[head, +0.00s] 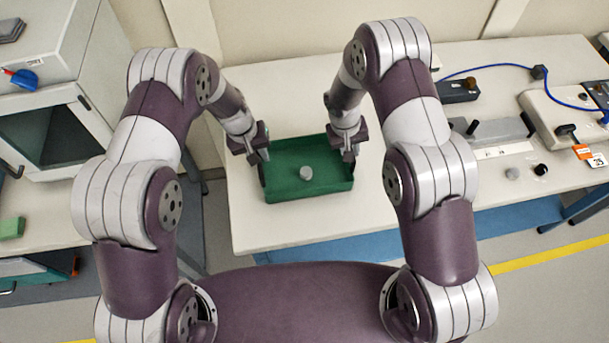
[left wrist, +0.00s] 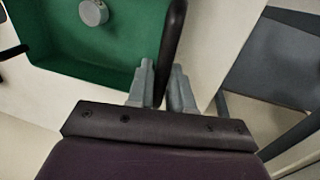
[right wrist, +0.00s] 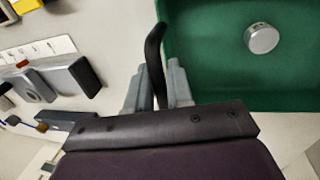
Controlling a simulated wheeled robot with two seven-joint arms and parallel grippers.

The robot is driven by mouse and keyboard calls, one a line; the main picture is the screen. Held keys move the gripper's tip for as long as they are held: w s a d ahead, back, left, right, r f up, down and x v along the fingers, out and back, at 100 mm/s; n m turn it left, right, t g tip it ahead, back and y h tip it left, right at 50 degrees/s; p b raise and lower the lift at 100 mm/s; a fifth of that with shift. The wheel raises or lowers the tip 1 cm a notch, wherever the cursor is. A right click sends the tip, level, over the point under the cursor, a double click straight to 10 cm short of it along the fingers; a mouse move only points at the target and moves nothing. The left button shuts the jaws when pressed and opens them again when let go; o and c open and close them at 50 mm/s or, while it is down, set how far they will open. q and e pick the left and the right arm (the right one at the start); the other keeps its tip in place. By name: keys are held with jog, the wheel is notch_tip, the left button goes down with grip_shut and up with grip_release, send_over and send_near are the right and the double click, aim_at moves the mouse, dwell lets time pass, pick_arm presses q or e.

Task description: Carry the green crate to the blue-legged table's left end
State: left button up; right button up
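The green crate (head: 284,186) is an open shallow box with black handles on its left and right ends and a small grey cylinder (head: 306,173) inside. It is over the left end of the blue-legged table (head: 270,234), looking level; I cannot tell whether its base touches the top. My left gripper (head: 257,156) is shut on the left handle, which shows between its fingers in the left wrist view (left wrist: 172,45). My right gripper (head: 344,154) is shut on the right handle, which shows between its fingers in the right wrist view (right wrist: 155,55).
Right of the crate, the table holds a grey block device (head: 492,130), a beige box (head: 565,117), a dark box with a blue cable (head: 458,91) and small knobs. A left bench carries a white cabinet (head: 60,120) and a green block (head: 12,228). A gap separates bench and table.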

pick_arm(q)
jog(key=o, duration=0.4)
jog(key=shift+r, duration=0.15)
jog(key=shift+c, duration=0.2)
pick_arm(e)
jog(key=o, duration=0.4)
jog(key=shift+r, duration=0.1)
jog(key=shift+c, duration=0.2)
jog(key=shift+s, duration=0.1)
jog(key=shift+r, duration=0.25)
pick_arm(q)
notch_tip(320, 180, up, 12)
jog(key=a, duration=0.2)
jog(key=shift+s+a, duration=0.15)
pick_arm(e)
notch_tip(320, 180, up, 11)
jog(key=a, duration=0.2)
jog(key=shift+s+a+r, duration=0.15)
jog(key=shift+r, duration=0.05)
